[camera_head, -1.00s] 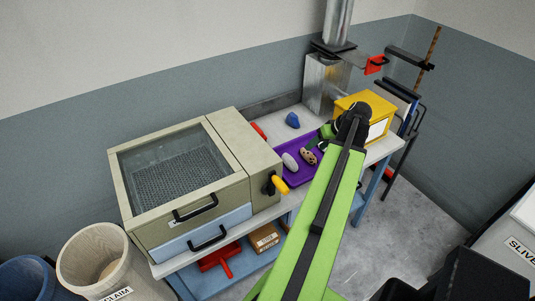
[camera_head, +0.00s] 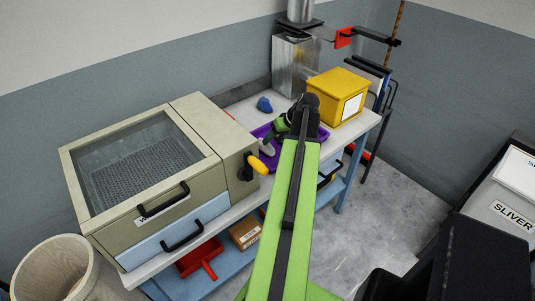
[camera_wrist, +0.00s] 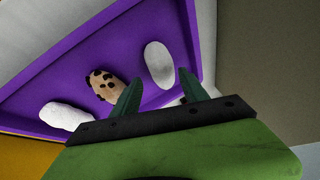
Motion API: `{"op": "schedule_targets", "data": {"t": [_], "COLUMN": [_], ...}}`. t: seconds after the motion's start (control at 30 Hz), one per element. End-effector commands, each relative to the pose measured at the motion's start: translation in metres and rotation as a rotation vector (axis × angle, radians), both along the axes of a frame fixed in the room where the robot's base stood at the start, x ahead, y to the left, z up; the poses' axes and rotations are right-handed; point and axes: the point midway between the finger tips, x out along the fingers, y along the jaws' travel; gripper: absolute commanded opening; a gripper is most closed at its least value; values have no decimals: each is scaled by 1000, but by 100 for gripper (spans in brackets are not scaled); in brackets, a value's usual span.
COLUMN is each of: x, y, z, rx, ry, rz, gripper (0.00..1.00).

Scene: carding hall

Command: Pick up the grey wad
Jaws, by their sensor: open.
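The purple tray (camera_head: 259,131) lies on the bench; it fills much of the wrist view (camera_wrist: 100,35). A pale wad (camera_wrist: 159,64), the likeliest grey wad, lies in the tray on the right in the wrist view; in the head view its pale side (camera_head: 266,145) shows below my gripper. A tan wad with dark specks (camera_wrist: 105,85) lies left of it, and a whiter wad (camera_wrist: 66,116) lies further left. My gripper (camera_wrist: 158,84) is open and empty, its fingertips just short of the pale wad and roughly either side of it. My arm hides part of the tray in the head view.
A beige machine (camera_head: 215,140) with a yellow handle (camera_head: 256,164) stands left of the tray. A yellow box (camera_head: 335,95) stands to the right. A blue lump (camera_head: 264,104) lies behind the tray, before a metal duct (camera_head: 297,68).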

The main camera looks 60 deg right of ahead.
Motion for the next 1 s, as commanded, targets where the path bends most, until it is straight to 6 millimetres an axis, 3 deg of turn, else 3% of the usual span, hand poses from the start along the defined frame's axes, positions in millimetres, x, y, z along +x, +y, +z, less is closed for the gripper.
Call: {"op": "schedule_targets", "data": {"t": [0.13, 0.4, 0.63, 0.9, 1.0], "x": [3, 25, 26, 27, 27], "y": [1, 3, 4, 5, 5], "z": [-5, -46, -43, -43, -43], "rx": [0, -1, 1, 3, 3], "ry": [0, 0, 3, 2, 2], "rz": [0, 2, 1, 3, 3], "gripper": [52, 52, 52, 15, 6]}}
